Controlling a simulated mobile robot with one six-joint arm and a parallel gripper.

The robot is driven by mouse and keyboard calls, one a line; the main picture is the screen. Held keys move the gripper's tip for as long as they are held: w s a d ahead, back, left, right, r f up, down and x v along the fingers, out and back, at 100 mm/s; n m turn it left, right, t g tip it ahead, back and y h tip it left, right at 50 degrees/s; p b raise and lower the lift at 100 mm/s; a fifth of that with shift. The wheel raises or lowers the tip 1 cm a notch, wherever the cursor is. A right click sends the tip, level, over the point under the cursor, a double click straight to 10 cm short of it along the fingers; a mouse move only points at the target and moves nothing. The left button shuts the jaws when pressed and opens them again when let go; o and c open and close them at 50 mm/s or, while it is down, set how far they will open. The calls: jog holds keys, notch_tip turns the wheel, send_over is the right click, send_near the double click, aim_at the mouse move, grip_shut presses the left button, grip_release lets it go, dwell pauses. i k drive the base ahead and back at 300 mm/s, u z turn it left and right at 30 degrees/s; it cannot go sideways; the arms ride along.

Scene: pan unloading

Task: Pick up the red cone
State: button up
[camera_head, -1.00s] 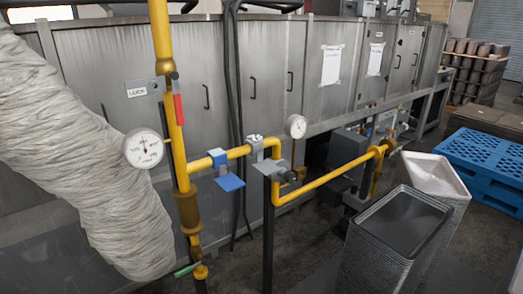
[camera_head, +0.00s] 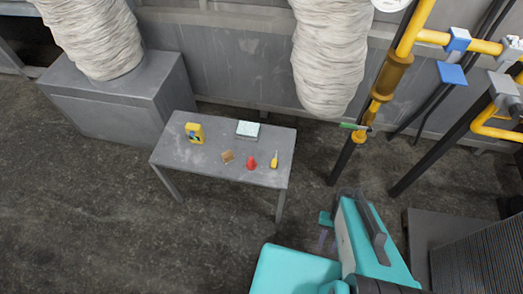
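The red cone (camera_head: 251,163) stands on a small grey table (camera_head: 200,163), close to the table's front edge and right of its middle. It looks upright, and nothing touches it. Parts of my own teal and dark body and arm show at the lower right, well apart from the table. I cannot make out my gripper's fingers in this view. Nothing of mine is at the cone.
Beside the cone are a small yellow tool-like item (camera_head: 274,161) on its right and a brown block (camera_head: 228,157) on its left. A yellow container (camera_head: 194,132) and a pale-topped box (camera_head: 248,130) stand farther back. Open floor (camera_head: 110,220) lies in front.

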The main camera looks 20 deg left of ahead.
aim_at(251, 165)
jog(key=u, duration=0.65)
jog(key=k, duration=0.45)
jog(key=u, duration=0.45)
jog(key=i, duration=0.5)
jog(key=u, duration=0.05)
